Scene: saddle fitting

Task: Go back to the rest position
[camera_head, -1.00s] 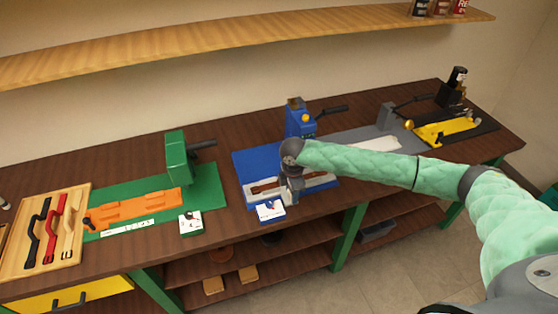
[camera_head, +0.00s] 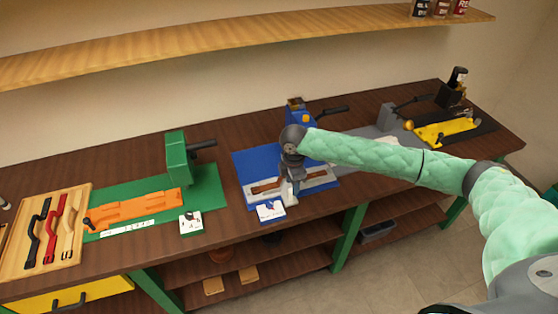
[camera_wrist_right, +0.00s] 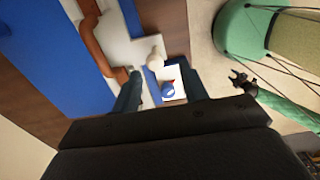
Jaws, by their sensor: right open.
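My right gripper (camera_head: 291,186) hangs over the blue station in the head view. In the right wrist view its two dark fingers (camera_wrist_right: 160,92) are spread, with no object held between them. A brown strap-like piece (camera_head: 267,187) lies in a pale fixture (camera_head: 319,182) on the blue mat. The brown piece also shows in the right wrist view (camera_wrist_right: 96,45), left of the fingers. My left arm is out of the head view. A small dark gripper on a mint arm, seemingly my left gripper (camera_wrist_right: 243,80), shows in the right wrist view; its jaws are too small to judge.
A blue press (camera_head: 299,114) stands behind the fixture, close to my right wrist. A green press (camera_head: 176,158) and orange piece (camera_head: 135,208) are left. A wooden shelf (camera_head: 200,38) spans the wall above.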

